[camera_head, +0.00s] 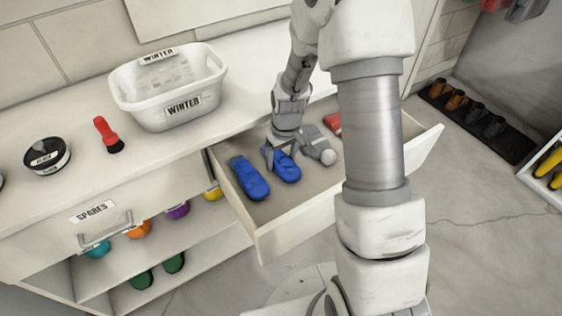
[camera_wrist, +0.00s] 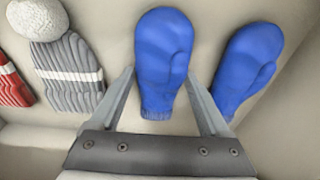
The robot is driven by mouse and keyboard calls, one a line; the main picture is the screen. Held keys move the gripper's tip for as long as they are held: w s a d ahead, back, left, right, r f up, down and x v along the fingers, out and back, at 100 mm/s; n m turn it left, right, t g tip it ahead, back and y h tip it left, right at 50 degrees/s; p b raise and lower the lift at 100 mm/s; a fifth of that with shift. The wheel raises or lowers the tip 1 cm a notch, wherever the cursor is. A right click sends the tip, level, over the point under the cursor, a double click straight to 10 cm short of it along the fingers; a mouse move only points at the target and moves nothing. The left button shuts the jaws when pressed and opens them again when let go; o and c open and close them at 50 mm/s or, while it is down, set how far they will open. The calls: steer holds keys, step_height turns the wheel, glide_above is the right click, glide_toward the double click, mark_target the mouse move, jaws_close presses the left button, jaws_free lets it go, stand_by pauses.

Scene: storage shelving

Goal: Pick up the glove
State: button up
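Two blue gloves, shaped like mittens, lie in an open drawer. In the head view one glove (camera_head: 250,178) lies at the drawer's left, and the other glove (camera_head: 287,168) lies right by my gripper (camera_head: 274,156). In the wrist view my gripper (camera_wrist: 162,92) is open, with its fingers on either side of the cuff of the nearer glove (camera_wrist: 163,55). I cannot tell whether the fingers touch it. The other glove (camera_wrist: 245,65) lies just right of the right finger, its lower end close to the fingertip.
A grey knit hat (camera_wrist: 72,75) with a pale pompom and a red knit item (camera_wrist: 12,85) also lie in the drawer (camera_head: 285,225). A white basket (camera_head: 180,108) labelled WINTER, a red-handled brush (camera_head: 107,135) and a round tin (camera_head: 46,156) stand on the counter.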

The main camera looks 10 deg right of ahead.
steer(key=c, duration=1)
steer(key=shift+r, duration=0.1)
